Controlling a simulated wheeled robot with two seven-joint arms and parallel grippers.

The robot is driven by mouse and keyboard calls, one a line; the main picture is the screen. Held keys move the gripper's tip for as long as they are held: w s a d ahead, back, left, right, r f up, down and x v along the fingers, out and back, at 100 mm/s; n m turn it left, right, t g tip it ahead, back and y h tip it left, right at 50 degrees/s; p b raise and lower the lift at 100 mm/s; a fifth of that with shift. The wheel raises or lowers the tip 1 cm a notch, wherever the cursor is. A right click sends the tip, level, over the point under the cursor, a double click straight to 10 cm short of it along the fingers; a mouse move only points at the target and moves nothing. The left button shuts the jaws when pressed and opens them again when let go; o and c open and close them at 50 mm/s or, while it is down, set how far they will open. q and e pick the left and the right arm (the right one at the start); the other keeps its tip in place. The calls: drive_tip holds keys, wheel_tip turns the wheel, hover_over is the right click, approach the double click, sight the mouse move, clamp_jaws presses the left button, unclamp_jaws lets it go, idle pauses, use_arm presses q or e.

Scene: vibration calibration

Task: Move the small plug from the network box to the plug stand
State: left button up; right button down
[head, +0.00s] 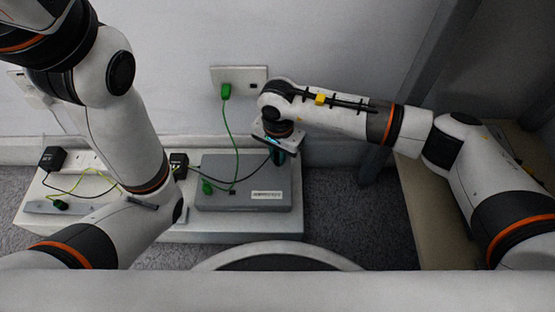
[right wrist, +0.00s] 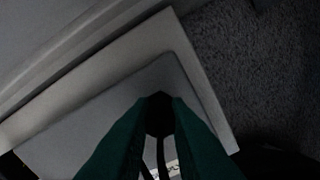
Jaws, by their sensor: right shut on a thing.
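The network box (head: 230,199) is a flat grey case with a white label, lying on a low light bench. My right gripper (head: 278,156) is above the box's back right part. In the right wrist view its dark teal fingers (right wrist: 160,118) are shut on a small black plug (right wrist: 159,108), with dark cable below it. The plug is mostly hidden by the fingers in the head view. Below the plug is a grey surface (right wrist: 95,125), apparently the box top. I cannot tell clearly which thing is the plug stand; a grey strip (head: 38,207) lies at the bench's left.
A green plug (head: 225,92) sits in the wall socket (head: 252,75), its cable running down to the box. Black adapters (head: 179,160) (head: 52,158) stand left of the box. My left arm crosses the bench's left part.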

sight(278, 154)
drive_tip(key=shift+r+p, duration=1.1)
drive_tip(key=shift+r, duration=0.65)
